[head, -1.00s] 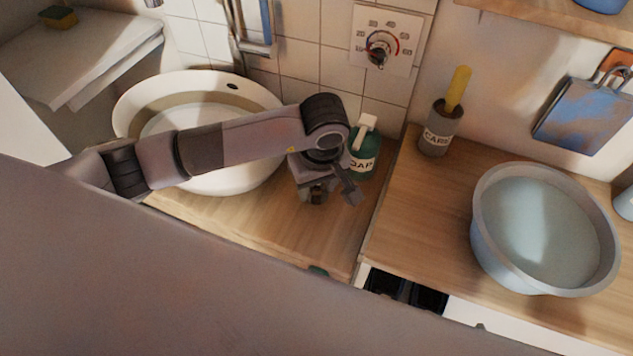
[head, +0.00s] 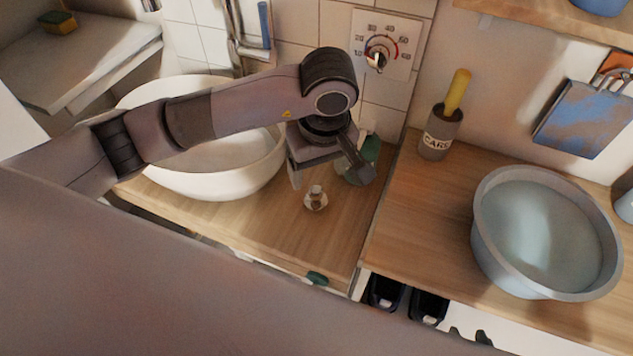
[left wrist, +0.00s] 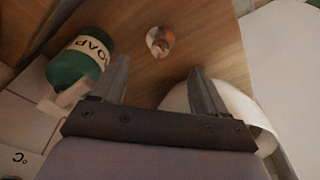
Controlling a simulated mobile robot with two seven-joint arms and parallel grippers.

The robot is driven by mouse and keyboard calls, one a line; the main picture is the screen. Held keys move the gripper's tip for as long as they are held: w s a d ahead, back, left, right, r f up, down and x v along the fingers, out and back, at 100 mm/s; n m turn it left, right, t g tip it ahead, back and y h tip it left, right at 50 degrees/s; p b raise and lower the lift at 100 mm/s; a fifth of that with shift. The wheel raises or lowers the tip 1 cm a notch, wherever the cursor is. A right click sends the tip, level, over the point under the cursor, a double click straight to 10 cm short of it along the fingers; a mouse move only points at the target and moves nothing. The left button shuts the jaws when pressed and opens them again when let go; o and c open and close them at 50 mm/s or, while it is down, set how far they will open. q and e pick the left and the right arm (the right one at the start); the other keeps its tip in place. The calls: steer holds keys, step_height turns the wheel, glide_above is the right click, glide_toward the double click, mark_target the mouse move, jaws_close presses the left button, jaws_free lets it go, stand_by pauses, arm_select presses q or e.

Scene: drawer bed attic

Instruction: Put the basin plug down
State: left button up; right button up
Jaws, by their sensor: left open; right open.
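The basin plug (head: 316,198), a small pale, metallic-looking piece with a knob on top, stands on the wooden counter (head: 268,222) to the right of the white basin (head: 213,180). It also shows in the left wrist view (left wrist: 160,41), beyond the fingertips and touching neither. My left gripper (head: 331,180) is open and empty, raised above and just behind the plug. Its two spread fingers (left wrist: 163,78) show in the left wrist view. My right gripper is not in view.
A green soap bottle (left wrist: 81,61) stands close beside my left gripper, partly hidden by it in the head view. A dial panel (head: 382,45) is on the tiles behind. To the right are a CARS cup (head: 440,133) and a grey-blue tub (head: 487,249) of water.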

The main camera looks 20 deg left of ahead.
arm_select(q)
steer(key=shift+s+d+r, duration=0.1)
steer(key=shift+s+r, duration=0.05)
steer(key=shift+r, duration=0.95)
steer(key=shift+s+d+r, duration=0.1)
steer(key=shift+r, duration=0.95)
